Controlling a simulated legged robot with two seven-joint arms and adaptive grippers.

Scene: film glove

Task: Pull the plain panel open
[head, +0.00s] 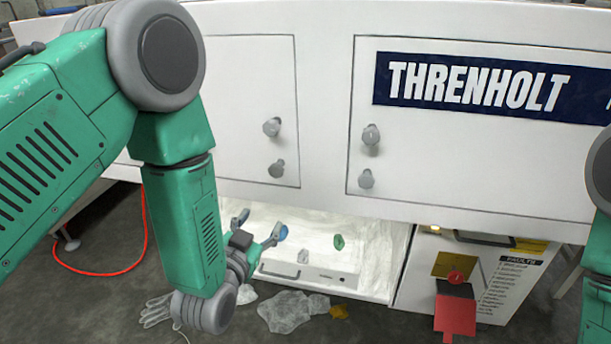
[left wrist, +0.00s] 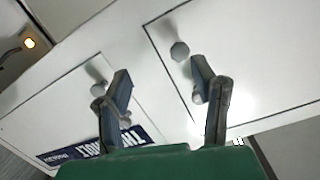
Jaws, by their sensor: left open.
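The plain panel (head: 250,85) is the unmarked white door at left in the head view, closed, with an upper knob (head: 271,127) and a lower knob (head: 277,168) near its right edge. In the left wrist view the plain panel (left wrist: 250,60) is at right, its knob (left wrist: 180,51) between and beyond my fingertips; another knob is partly behind the right finger. My left gripper (head: 262,224) is open and empty, below the panel's knobs in the head view; its spread fingers also show in the left wrist view (left wrist: 161,70). My right gripper is not in view.
A closed panel with a THRENHOLT sign (head: 480,88) and two knobs is to the right. Below, an open bay holds a white drawer (head: 310,275). Clear film (head: 290,310), a glove (head: 157,311) and a red cable (head: 110,273) lie on the floor.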

